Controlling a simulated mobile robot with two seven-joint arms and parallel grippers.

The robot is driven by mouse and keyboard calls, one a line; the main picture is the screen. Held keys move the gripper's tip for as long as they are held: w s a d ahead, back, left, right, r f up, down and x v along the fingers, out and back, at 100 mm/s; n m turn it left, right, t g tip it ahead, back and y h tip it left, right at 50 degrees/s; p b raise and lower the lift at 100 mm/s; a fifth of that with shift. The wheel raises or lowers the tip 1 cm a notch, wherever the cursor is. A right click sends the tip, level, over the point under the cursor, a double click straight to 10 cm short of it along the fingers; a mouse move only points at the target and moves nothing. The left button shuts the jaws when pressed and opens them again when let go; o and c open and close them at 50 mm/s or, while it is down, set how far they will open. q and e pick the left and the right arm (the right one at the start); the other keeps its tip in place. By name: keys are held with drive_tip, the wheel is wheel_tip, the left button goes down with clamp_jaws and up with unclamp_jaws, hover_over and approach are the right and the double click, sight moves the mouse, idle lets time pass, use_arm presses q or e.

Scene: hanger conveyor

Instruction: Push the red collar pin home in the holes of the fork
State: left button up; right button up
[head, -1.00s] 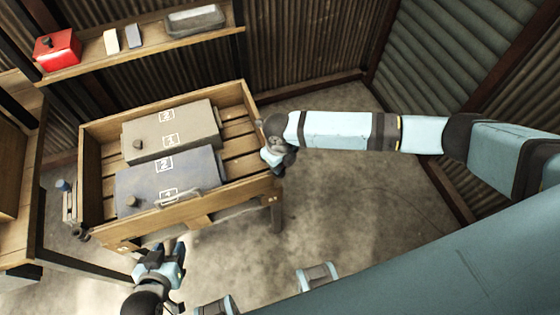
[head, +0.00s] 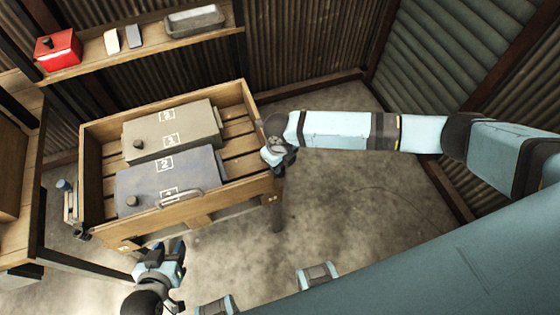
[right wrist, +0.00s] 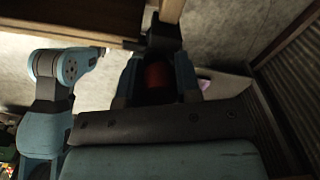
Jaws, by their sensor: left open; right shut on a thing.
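My right gripper (right wrist: 156,82) is shut on the red collar pin (right wrist: 156,76). The red part shows between its two fingers in the right wrist view. Just beyond it is a dark part (right wrist: 164,38) below a wooden post, which may be the fork; its holes are not visible, and I cannot tell how deep the pin sits. In the head view my right gripper (head: 279,157) is at the right end of the wooden crate, and the pin is hidden there. My left gripper (head: 168,250) is open and empty, in front of the crate's near side.
The wooden crate (head: 240,95) on legs holds two grey cases (head: 170,130) (head: 165,180). A shelf (head: 85,62) behind carries a red box (head: 57,50) and a grey tray (head: 194,21). A wooden bench (head: 25,190) stands at left. The floor right of the crate is clear.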

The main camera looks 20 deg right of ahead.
use_arm(q)
drive_tip(key=shift+s, duration=0.1)
use_arm(e)
drive_tip(key=shift+s+f, duration=0.1)
drive_tip(key=shift+f, duration=0.1)
drive_tip(key=o, duration=1)
drive_tip(key=shift+c, duration=0.2)
use_arm(q)
drive_tip(key=shift+a+f, duration=0.1)
use_arm(e)
drive_tip(key=shift+d, duration=0.2)
drive_tip(key=shift+f, duration=0.1)
use_arm(q)
drive_tip(key=shift+s+a+f+m, duration=0.1)
drive_tip(key=shift+s+f+m, duration=0.05)
drive_tip(key=shift+f, duration=0.25)
drive_tip(key=shift+s+a+f+m, duration=0.1)
drive_tip(key=shift+f+m, duration=0.05)
drive_tip(key=shift+f, duration=0.2)
use_arm(e)
wheel_tip(320, 180, up, 14)
drive_tip(key=shift+a+r, duration=0.2)
drive_tip(key=shift+a, duration=0.25)
